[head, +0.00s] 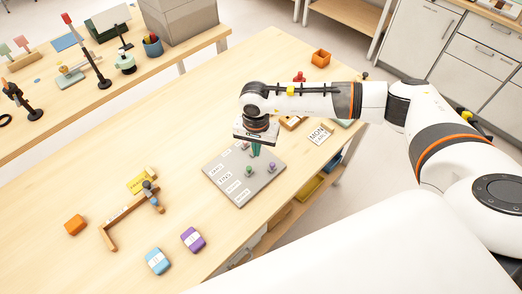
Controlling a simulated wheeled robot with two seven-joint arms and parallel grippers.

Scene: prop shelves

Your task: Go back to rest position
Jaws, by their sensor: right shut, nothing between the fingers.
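My right arm comes in from the right and reaches over the wooden table (130,185). Its gripper (255,150) points down above the grey board (228,196), its fingers shut and empty. The board carries several white labels and small pegs, a green one (243,170) and a purple one (270,167) among them. The gripper hides part of the board's far edge. Whether the fingertips touch anything there is too small to tell. My left gripper is not in view.
A second table with props stands at the upper left. Grey cabinets (425,40) stand at the right.

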